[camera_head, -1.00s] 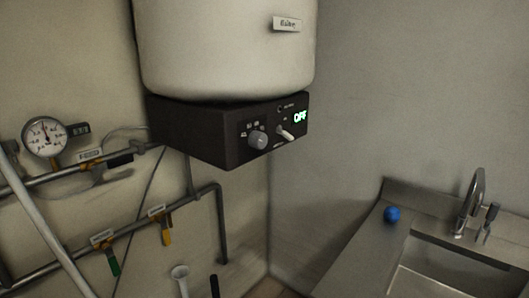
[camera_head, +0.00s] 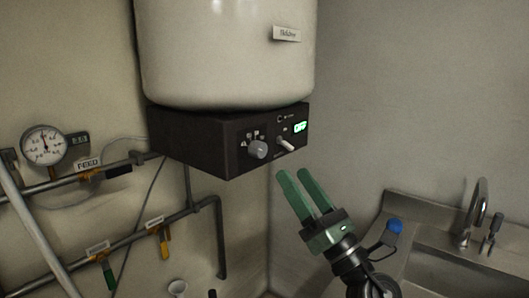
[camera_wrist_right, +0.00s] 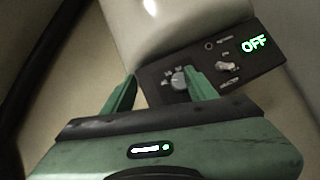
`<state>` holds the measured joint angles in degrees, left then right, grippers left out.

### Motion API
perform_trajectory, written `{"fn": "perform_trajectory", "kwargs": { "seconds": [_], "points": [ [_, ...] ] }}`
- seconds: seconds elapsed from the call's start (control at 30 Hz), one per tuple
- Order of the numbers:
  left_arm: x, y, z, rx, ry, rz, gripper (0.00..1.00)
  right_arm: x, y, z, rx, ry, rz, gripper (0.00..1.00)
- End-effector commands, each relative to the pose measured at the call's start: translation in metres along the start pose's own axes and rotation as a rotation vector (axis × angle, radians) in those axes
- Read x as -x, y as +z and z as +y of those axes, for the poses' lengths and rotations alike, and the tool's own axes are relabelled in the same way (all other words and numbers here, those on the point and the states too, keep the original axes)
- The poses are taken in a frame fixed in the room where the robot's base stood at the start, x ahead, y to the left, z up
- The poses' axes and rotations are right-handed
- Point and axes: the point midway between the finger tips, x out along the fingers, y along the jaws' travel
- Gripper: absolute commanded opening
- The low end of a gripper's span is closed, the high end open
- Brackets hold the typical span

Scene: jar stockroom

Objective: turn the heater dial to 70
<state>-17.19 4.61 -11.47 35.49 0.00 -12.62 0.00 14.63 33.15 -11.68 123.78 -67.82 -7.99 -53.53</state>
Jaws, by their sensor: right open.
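The heater dial (camera_head: 257,149) is a round grey knob on the dark control box (camera_head: 190,145) under the white heater tank (camera_head: 225,50). Small marks surround it, too small to read. To its right are a toggle switch (camera_head: 285,144) and a green display (camera_head: 300,127) reading OFF. My right gripper (camera_head: 299,177), green, is open and empty below and right of the dial, apart from the box. In the right wrist view the dial (camera_wrist_right: 179,80) shows between the open fingers, nearer the right one. My left gripper is not in view.
A round gauge (camera_head: 44,146) and pipes with yellow (camera_head: 165,243) and green (camera_head: 109,272) valve handles are on the left wall. A sink (camera_head: 450,275) with a tap (camera_head: 473,215) and a blue round object (camera_head: 394,226) are at right. The space before the box looks free.

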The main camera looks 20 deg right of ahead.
Motion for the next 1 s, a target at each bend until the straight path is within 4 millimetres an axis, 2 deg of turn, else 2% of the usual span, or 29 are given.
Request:
{"fn": "perform_trajectory", "kwargs": {
  "seconds": [0.03, 0.1, 0.17, 0.23, 0.3, 0.4, 0.5, 0.6, 0.77, 1.0],
  "points": [
    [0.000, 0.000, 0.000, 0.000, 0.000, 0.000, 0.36, -0.015, 0.005, 0.017, 0.203, 0.110, 0.031, 0.57],
    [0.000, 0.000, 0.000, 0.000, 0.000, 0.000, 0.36, -0.029, 0.003, 0.034, 0.502, 0.250, 0.084, 0.57],
    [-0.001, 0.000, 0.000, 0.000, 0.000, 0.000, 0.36, -0.037, -0.001, 0.039, 0.758, 0.352, 0.135, 0.57],
    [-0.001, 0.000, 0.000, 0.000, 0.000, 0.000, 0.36, -0.044, -0.006, 0.034, 1.038, 0.448, 0.201, 0.57],
    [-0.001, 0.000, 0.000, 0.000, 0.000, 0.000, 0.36, -0.049, -0.009, 0.020, 1.282, 0.518, 0.270, 0.57],
    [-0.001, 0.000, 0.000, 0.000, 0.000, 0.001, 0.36, -0.053, -0.005, -0.005, 1.545, 0.580, 0.365, 0.57],
    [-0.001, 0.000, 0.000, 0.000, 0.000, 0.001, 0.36, -0.055, 0.000, -0.024, 1.703, 0.610, 0.434, 0.57],
    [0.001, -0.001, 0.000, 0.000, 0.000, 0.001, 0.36, -0.057, 0.003, -0.033, 1.769, 0.622, 0.469, 0.57],
    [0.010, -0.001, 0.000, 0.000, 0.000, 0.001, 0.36, -0.072, -0.006, -0.034, 1.774, 0.624, 0.473, 0.57],
    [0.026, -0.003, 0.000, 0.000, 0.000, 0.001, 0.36, -0.102, -0.030, -0.033, 1.771, 0.625, 0.472, 0.57]
  ]
}}
